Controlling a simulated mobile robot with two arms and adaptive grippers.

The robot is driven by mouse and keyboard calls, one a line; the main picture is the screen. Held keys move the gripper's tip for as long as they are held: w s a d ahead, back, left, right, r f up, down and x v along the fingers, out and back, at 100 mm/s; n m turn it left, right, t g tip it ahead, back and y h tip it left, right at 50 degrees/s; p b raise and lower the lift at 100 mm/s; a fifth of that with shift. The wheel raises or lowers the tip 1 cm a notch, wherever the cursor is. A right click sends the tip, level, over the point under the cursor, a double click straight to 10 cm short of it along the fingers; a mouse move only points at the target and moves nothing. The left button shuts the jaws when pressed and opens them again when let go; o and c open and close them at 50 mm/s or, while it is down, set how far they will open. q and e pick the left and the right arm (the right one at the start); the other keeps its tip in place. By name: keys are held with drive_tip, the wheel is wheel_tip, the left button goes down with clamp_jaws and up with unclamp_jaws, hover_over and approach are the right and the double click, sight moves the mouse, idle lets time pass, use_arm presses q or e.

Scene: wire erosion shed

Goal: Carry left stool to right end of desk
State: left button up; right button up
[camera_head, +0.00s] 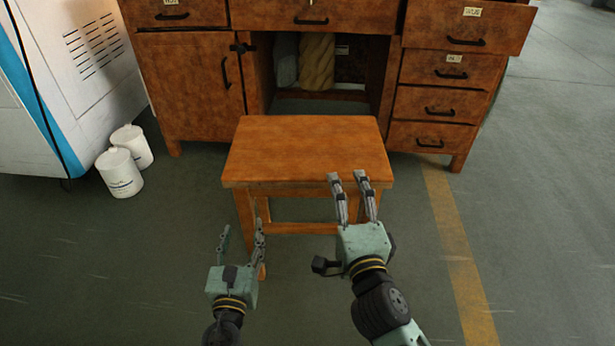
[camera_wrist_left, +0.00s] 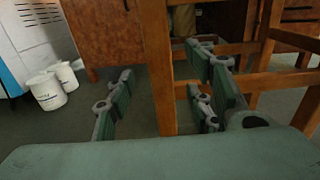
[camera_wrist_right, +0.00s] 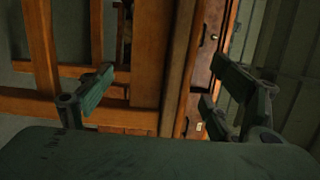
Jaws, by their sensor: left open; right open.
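A wooden stool (camera_head: 305,150) stands upright on the floor in front of the desk (camera_head: 190,85); it is the only stool in view. My left gripper (camera_head: 240,237) is open low at the stool's front left leg. In the left wrist view this leg (camera_wrist_left: 160,75) shows between the fingers, with no clear contact. My right gripper (camera_head: 348,178) is open at the right part of the seat's front edge.
Two white buckets (camera_head: 120,173) stand on the left beside a white machine (camera_head: 85,60). A yellow floor line (camera_head: 455,250) runs right of the stool. The floor (camera_head: 560,200) at the right is clear. A rolled item (camera_head: 317,60) is in the desk's knee space.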

sight(246, 218)
use_arm(q)
drive_tip(key=w, duration=0.7)
drive_tip(key=shift+w+d, duration=0.25)
use_arm(e)
drive_tip(key=w, duration=0.7)
drive_tip(key=shift+w+a, duration=0.25)
drive_tip(key=shift+a, duration=0.1)
use_arm(q)
drive_tip(key=c, duration=1.1)
use_arm(e)
drive_tip(key=c, duration=1.1)
use_arm(q)
clamp_jaws()
use_arm(e)
drive_tip(key=shift+f, duration=0.15)
clamp_jaws()
use_arm(q)
drive_tip(key=shift+r, duration=0.4)
use_arm(e)
drive_tip(key=shift+r, duration=0.3)
